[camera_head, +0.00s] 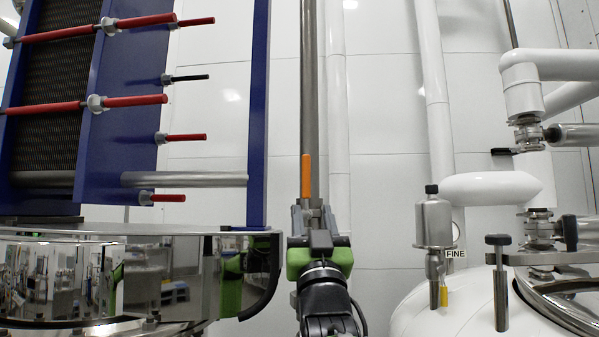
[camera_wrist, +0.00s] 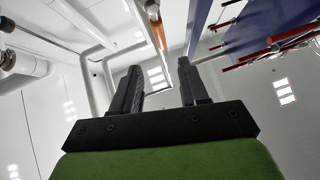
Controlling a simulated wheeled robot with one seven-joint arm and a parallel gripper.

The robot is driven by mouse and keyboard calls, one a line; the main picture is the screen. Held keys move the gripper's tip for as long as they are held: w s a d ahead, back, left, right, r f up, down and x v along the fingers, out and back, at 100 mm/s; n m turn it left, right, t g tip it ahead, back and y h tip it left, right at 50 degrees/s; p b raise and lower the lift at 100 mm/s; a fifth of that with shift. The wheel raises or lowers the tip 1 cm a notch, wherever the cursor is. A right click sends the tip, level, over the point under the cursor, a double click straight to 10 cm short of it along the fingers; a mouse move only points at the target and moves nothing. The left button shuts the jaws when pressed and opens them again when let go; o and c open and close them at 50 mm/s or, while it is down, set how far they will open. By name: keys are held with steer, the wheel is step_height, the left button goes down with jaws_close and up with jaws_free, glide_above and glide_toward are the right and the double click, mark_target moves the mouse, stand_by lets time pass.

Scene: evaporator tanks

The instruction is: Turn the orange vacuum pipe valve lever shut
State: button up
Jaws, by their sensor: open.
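The orange lever (camera_head: 306,177) stands upright along the front of a vertical steel pipe (camera_head: 309,80), just above my gripper (camera_head: 313,212) in the head view. In the wrist view the orange lever (camera_wrist: 161,34) shows beyond the fingertips, between the lines of the two fingers. My gripper (camera_wrist: 160,68) is open, with its dark fingers apart and nothing between them. The lever appears apart from the fingers. The lower part of the lever and the valve body are hidden behind my gripper in the head view.
A blue-framed plate unit (camera_head: 257,110) with red rods (camera_head: 140,101) stands to the left, above a shiny steel tank (camera_head: 150,275). White pipes (camera_head: 338,110) run close on the right. A white tank (camera_head: 450,315) with steel fittings (camera_head: 434,222) stands at the lower right.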

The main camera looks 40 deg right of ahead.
mark_target(307, 175)
steer(key=p+x, duration=0.7)
steer(key=x, duration=0.5)
steer(key=shift+w+r+p, duration=0.15)
steer(key=shift+r+p, duration=0.15)
steer(key=shift+p, duration=0.05)
steer(key=shift+w+d+r, duration=0.2)
steer(key=shift+w+d, duration=0.15)
steer(key=shift+d, duration=0.05)
steer(key=shift+f, duration=0.1)
steer(key=shift+c, duration=0.2)
jaws_close()
